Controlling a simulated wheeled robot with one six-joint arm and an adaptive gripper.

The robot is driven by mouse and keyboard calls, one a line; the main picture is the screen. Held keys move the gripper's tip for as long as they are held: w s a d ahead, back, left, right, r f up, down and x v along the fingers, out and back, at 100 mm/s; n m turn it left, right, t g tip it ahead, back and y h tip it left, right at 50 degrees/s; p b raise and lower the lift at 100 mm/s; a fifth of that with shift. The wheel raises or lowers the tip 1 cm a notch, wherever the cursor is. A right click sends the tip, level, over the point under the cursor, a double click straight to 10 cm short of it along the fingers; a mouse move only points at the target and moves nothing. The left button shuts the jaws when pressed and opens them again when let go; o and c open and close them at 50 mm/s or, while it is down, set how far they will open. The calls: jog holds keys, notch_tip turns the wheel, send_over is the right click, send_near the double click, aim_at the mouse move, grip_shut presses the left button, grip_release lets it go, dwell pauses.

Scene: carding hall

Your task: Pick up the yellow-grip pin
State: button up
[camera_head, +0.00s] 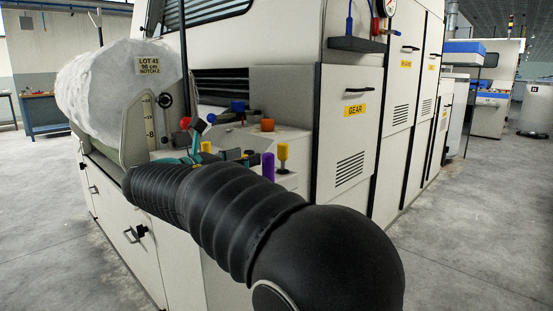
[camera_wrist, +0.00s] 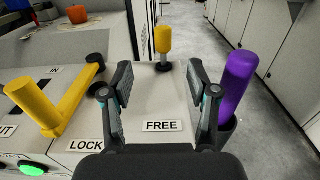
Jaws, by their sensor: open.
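The yellow-grip pin (camera_wrist: 163,40) stands upright in a dark collar near the far edge of the pale machine top in the wrist view. Its yellow grip also shows in the head view (camera_head: 283,152), to the right of a purple grip. My gripper (camera_wrist: 160,76) is open and empty, its two dark fingers spread to either side below the pin in the picture. The pin lies beyond the fingertips, between their lines, and is apart from them. In the head view my black arm hides part of the machine top.
A purple grip (camera_wrist: 238,82) stands in a dark holder close to the right finger. A yellow cranked lever (camera_wrist: 68,104) lies left, by the LOCK label (camera_wrist: 86,145). A FREE label (camera_wrist: 160,126) sits between the fingers. An orange knob (camera_wrist: 77,14) stands farther back.

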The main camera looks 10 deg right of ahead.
aim_at(279, 149)
jog(key=x, duration=0.8)
jog(key=shift+d, duration=0.15)
jog(key=shift+x, duration=2.65)
jog(key=shift+s+f, duration=0.1)
jog(key=shift+s, duration=0.05)
grip_shut()
